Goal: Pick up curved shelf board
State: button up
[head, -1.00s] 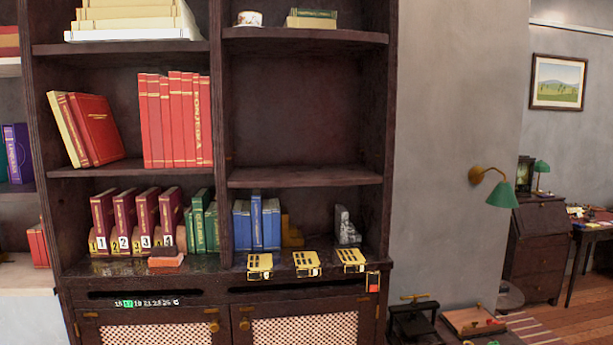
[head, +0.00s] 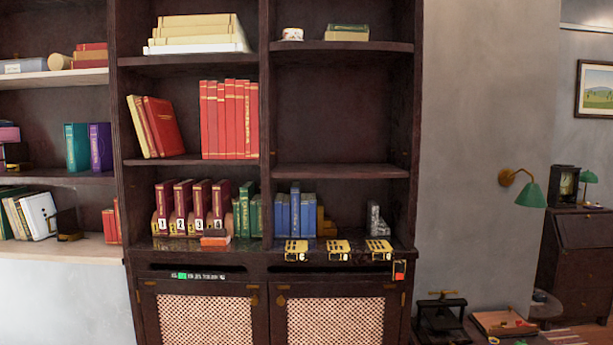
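I cannot make out a separate curved board in the head view. A dark bookcase (head: 265,120) fills the middle, with fixed shelf boards. The bare-topped right middle shelf board (head: 340,171) is empty and its front edge looks slightly bowed, but I cannot tell whether that is the lens. The upper right shelf board (head: 350,46) holds a white cup (head: 292,34) and a small stack of books (head: 346,32). My gripper is not in view.
Three yellow numbered pieces (head: 338,250) sit along the bookcase ledge. Red books (head: 229,120) and numbered maroon books (head: 183,207) fill the left shelves. A dark press (head: 441,315) and a wooden tray (head: 503,323) stand low at right, below a green lamp (head: 530,195).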

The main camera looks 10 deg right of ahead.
aim_at(292, 170)
jog(key=u, duration=0.4)
jog(key=k, duration=0.9)
jog(key=z, duration=0.45)
jog(key=i, duration=0.7)
jog(key=z, duration=0.95)
jog(key=i, duration=0.95)
jog(key=u, duration=0.95)
jog(key=i, duration=0.8)
jog(key=u, duration=0.85)
